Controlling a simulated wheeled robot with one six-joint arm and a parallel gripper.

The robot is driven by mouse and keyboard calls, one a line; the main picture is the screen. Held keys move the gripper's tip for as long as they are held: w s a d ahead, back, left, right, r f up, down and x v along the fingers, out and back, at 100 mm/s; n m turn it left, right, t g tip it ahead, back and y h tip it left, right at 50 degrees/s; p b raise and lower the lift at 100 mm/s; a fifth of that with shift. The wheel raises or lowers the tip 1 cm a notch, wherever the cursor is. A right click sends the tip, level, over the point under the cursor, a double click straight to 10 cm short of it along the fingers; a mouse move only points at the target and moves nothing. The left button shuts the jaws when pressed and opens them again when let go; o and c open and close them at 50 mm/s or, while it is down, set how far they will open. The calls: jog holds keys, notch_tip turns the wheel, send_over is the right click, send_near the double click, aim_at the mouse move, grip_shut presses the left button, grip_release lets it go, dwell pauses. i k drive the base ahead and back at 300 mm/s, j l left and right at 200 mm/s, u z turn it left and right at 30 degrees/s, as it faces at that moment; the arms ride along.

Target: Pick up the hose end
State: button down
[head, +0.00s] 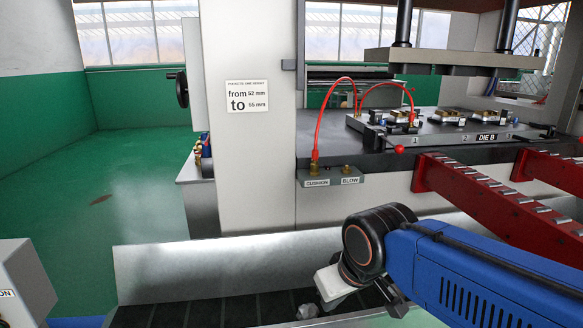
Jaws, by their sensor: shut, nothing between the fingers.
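A red hose (319,122) rises from the brass fitting on the CUSHION port (317,183) and arcs back over the press bed. A second red hose span (385,83) arcs to the right and comes down at a fitting on the die plate, where a hose end (411,118) shows. The BLOW port (350,180) has a brass fitting with no hose on it. My gripper (334,287) is low in front of the press, below the ports and well apart from the hoses. It is shut and empty; its fingertips are hard to make out.
Red roller arms (480,195) stick out at the right. A red knob (399,149) sits at the die's front edge.

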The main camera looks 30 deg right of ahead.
aim_at(411, 118)
jog(key=z, duration=1.3)
